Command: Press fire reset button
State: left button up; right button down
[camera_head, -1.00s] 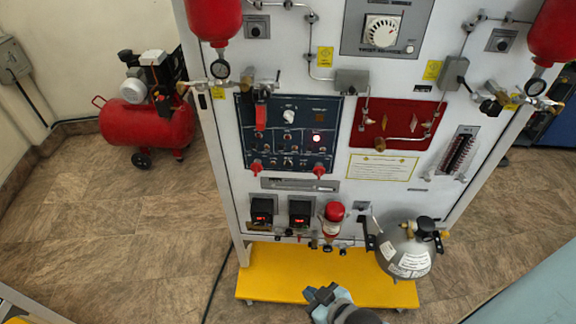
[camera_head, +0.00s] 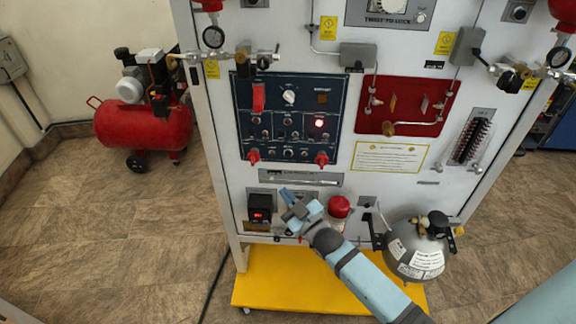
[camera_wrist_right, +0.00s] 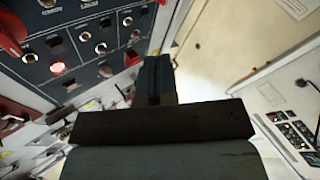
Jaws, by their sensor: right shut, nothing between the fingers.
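The dark blue control panel (camera_head: 270,140) stands upright on the white trainer board, with knobs, switches and small buttons. One round button (camera_head: 319,123) on its right side glows pinkish red; a glowing red button (camera_wrist_right: 57,67) also shows on the panel in the right wrist view. The labels are too small to read, so I cannot tell which is the fire reset button. My right gripper (camera_head: 289,197) is shut and empty, below the panel and in front of the board's lower part. Its shut fingers (camera_wrist_right: 156,78) show in the right wrist view, to the right of the panel. My left gripper is out of view.
Red-capped knobs (camera_head: 322,159) stick out at the panel's lower edge. A red-topped device (camera_head: 339,207) and a grey cylinder (camera_head: 416,250) are right of my gripper. A small display box (camera_head: 261,208) is left. A red compressor (camera_head: 145,128) stands on the floor.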

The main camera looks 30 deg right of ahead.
aim_at(288, 154)
jog(key=shift+w+d+r+n+t+y, duration=0.15)
jog(key=shift+w+d+r+t, duration=0.15)
jog(key=shift+w, duration=0.2)
jog(key=shift+w+d+r+n+t+y, duration=0.1)
jog(key=shift+w+r+n+t+y, duration=0.1)
jog(key=shift+w+r, duration=0.25)
jog(key=shift+w+f, duration=0.1)
jog(key=shift+w, duration=0.05)
jog(key=w+d+b, duration=0.1)
jog(key=w, duration=0.1)
jog(key=w+d+b, duration=0.1)
jog(key=w+d, duration=0.1)
jog(key=w, duration=0.1)
jog(key=w+d+b, duration=0.1)
jog(key=w, duration=0.1)
jog(key=shift+w+d+b, duration=0.15)
jog(key=shift+d+b, duration=0.15)
jog(key=shift+b, duration=0.1)
dwell(0.6)
dwell(0.7)
